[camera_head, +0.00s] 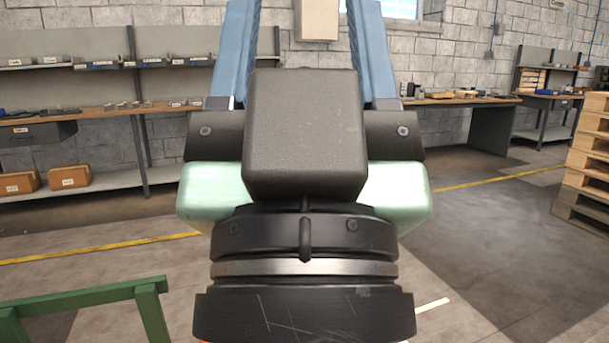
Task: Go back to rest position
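My gripper (303,30) fills the middle of the head camera view, seen from behind. It has a dark wrist, a pale green body and two blue fingers that point up and away. The fingers stand well apart, with only background showing between them, so it looks open and empty. The fingertips are cut off by the top edge of the picture. My gripper touches nothing that I can see.
A workbench with shelves (95,115) stands at the back left, with cardboard boxes (69,177) on its lower shelf. More benches (465,101) stand at the back right. Stacked pallets (590,165) are at the right edge. A green frame (85,296) stands at the lower left.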

